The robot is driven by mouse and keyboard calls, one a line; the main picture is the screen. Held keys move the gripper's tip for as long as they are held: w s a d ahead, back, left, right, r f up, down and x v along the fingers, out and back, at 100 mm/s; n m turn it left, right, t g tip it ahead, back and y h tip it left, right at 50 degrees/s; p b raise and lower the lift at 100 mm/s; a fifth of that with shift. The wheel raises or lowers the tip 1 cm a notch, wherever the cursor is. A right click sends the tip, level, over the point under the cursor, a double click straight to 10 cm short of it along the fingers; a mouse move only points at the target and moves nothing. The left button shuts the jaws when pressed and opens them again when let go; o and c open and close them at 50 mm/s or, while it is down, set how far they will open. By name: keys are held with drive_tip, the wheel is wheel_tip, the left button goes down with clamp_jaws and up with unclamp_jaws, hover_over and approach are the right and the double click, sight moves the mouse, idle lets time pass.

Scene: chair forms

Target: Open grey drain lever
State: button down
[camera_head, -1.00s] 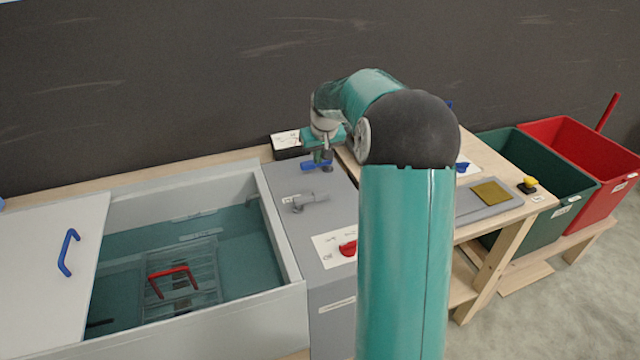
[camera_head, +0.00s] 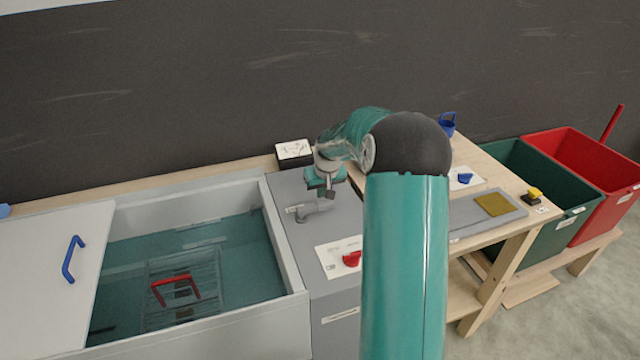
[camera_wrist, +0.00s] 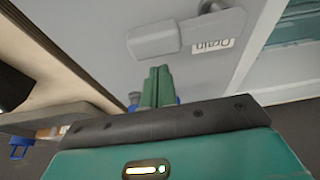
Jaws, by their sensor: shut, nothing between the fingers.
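The grey drain lever (camera_head: 314,209) lies on the grey panel (camera_head: 290,186) to the right of the water tank. In the wrist view the lever (camera_wrist: 154,40) is just beyond my fingertips, beside a label reading "Drain" (camera_wrist: 213,45). My gripper (camera_head: 328,194) is above the panel, just behind the lever in the head view. In the wrist view my gripper (camera_wrist: 158,72) has its green fingers together and empty, apart from the lever. A blue part behind the fingers (camera_wrist: 133,98) is mostly hidden by them.
The open tank (camera_head: 297,270) holds water and a rack with a red handle (camera_head: 176,287). A red knob (camera_head: 351,259) sits in front of the lever on the panel. A small black box (camera_head: 294,160) stands behind. A wooden table (camera_head: 480,165) and bins are at the right.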

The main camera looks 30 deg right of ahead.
drive_tip(key=shift+s+a, duration=0.2)
drive_tip(key=shift+s, duration=0.45)
drive_tip(key=shift+f, duration=0.1)
